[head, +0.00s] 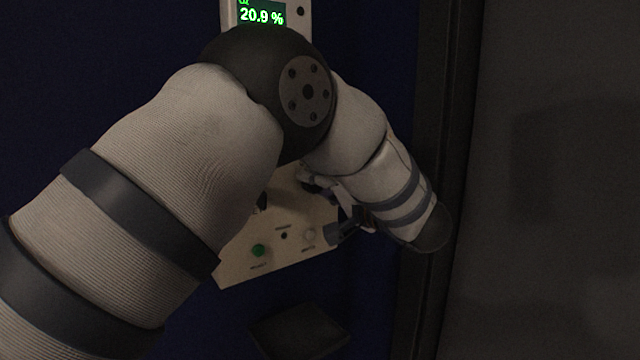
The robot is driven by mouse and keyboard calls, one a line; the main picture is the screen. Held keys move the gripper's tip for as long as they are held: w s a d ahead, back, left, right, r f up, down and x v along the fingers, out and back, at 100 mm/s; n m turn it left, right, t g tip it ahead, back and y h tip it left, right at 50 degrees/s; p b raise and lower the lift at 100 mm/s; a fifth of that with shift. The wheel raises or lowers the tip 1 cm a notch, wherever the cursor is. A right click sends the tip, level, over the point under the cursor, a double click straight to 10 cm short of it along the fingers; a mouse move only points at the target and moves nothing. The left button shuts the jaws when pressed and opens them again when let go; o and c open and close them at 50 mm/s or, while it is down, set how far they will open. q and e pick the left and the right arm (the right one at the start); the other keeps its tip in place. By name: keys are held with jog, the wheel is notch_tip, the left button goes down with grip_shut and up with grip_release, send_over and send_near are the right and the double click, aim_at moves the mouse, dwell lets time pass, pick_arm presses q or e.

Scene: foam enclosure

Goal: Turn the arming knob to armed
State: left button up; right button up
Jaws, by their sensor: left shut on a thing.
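A pale control panel (236,267) is on the dark blue wall, partly covered by my left arm. A green button (258,250), a small dark dot and a pale round button (308,235) show on its lower part. My left gripper (332,210) reaches the panel's right side from the right, and its fingers are shut at the panel. What lies between the fingers is hidden by the wrist and too dark to make out. I cannot make out the arming knob or its setting. My right gripper is not in view.
An oxygen display (262,15) reading 20.9 % in green is above the panel, partly behind my arm. A dark vertical frame edge (443,120) and a grey surface (560,180) are to the right. A dark flat object (300,330) is below the panel.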

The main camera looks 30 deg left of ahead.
pick_arm(q)
jog(key=shift+f, duration=0.1)
dwell(0.3)
jog(key=o, duration=1.1)
jog(key=v, duration=1.2)
